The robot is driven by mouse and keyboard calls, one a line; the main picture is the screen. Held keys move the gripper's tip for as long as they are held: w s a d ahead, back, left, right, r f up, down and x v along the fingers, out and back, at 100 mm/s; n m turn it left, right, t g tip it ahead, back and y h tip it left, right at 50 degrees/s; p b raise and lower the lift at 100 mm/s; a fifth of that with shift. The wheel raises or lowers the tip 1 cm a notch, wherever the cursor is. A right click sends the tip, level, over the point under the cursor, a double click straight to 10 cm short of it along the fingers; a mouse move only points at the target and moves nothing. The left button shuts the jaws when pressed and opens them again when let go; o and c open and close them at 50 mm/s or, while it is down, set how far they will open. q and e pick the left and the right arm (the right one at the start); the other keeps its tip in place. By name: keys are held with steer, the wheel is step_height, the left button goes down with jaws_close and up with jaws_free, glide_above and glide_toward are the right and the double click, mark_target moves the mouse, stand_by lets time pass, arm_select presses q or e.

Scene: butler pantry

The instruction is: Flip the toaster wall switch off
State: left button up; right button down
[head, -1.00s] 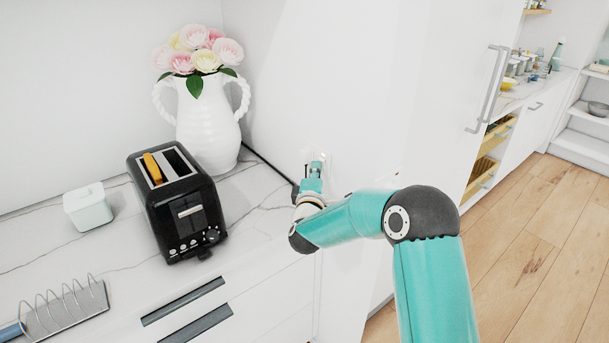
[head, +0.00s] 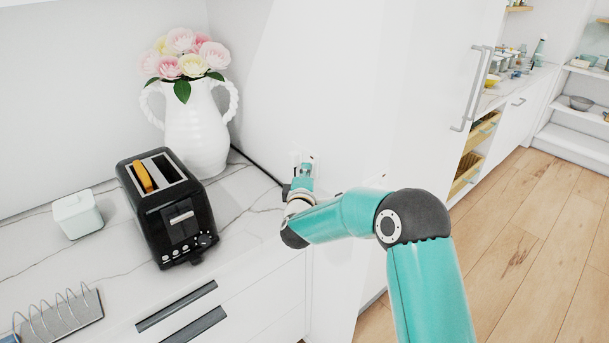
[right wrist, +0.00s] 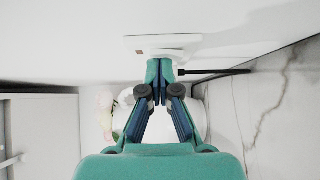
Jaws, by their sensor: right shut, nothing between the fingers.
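A white wall plate (head: 316,160) sits low on the white wall, behind and right of the black toaster (head: 183,222). It also shows in the right wrist view (right wrist: 133,43), with a small brownish mark on its left part. My right gripper (head: 304,172) is at the plate, shut and empty. In the right wrist view its fingertips (right wrist: 160,68) meet just at the plate's lower edge and cover part of it. I cannot tell whether they touch it. The switch's position is not clear. My left gripper is out of view.
A black cord (head: 256,170) runs along the wall's foot towards the plate. A white vase (head: 195,130) of flowers stands behind the toaster. A small white box (head: 78,214) and a wire rack (head: 62,318) are at left. Bare counter lies right of the toaster.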

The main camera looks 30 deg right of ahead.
steer(key=shift+s+d+r, duration=0.1)
steer(key=shift+d+r, duration=0.1)
steer(key=shift+d, duration=0.1)
steer(key=s+a+b, duration=0.1)
steer(key=s+a, duration=0.7)
steer(key=a, duration=0.2)
steer(key=shift+s+r+b, duration=0.35)
steer(key=shift+a, duration=0.1)
